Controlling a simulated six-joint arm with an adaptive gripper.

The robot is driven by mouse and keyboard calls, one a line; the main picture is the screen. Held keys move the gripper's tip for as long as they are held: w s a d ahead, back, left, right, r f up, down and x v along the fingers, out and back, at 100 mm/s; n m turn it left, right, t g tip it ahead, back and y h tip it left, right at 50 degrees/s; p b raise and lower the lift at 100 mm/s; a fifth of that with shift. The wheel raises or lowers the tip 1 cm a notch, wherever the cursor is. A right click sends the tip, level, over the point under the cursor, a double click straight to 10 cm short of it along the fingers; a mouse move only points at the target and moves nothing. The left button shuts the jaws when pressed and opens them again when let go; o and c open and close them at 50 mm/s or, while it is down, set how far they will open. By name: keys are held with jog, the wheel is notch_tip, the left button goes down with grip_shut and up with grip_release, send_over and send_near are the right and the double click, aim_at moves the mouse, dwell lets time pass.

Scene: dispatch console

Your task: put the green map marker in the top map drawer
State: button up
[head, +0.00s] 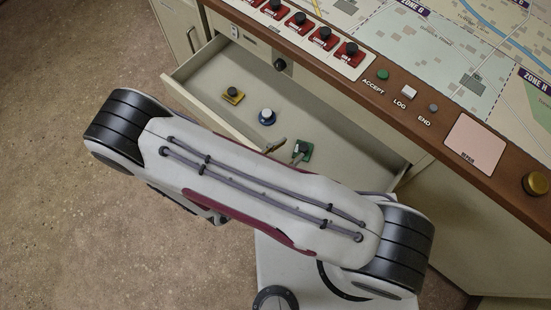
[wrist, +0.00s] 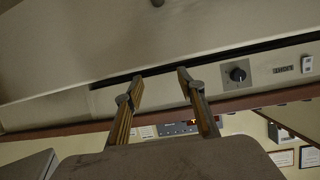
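The green map marker (head: 306,151) shows in the head view inside the open drawer (head: 187,85), towards its right side. A grey part overlaps it, and I cannot tell whether that is its knob or a finger. My gripper (wrist: 160,85) has its two fingers spread apart in the wrist view, with nothing visible between them. In the head view my arm hides most of the gripper; a fingertip (head: 277,145) shows just left of the green marker. I cannot tell whether a finger touches the marker. The green marker is not recognisable in the wrist view.
Red switches (head: 324,38) and buttons line the console.

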jog(key=shift+v, duration=2.6)
jog(key=shift+w, duration=0.1)
